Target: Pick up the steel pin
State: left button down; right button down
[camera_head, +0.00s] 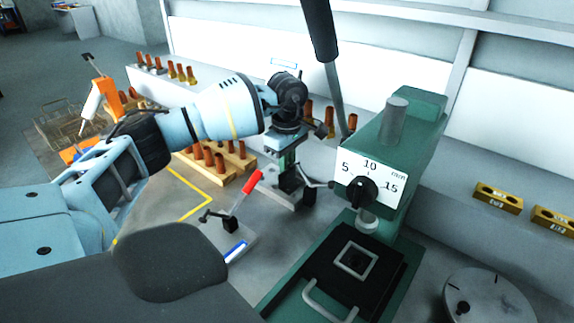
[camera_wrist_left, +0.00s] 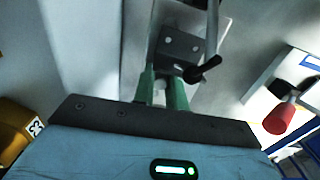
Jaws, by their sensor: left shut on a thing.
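I cannot make out the steel pin for certain in either view. My right gripper is not in view.
The green press (camera_head: 430,125) with a numbered dial and long lever (camera_head: 332,85) stands close right. A red-handled clamp (camera_head: 247,190) is in front left, also in the wrist view (camera_wrist_left: 280,118). A wooden rack (camera_head: 228,175) of copper-coloured pieces stands behind. A round grey disc (camera_head: 490,298) lies front right.

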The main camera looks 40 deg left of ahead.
pick_arm(q)
jog(key=shift+r, duration=0.15)
notch_tip(320, 180, up, 10)
jog(key=shift+f, duration=0.15)
jog(key=shift+s+a, duration=0.1)
dwell(0.5)
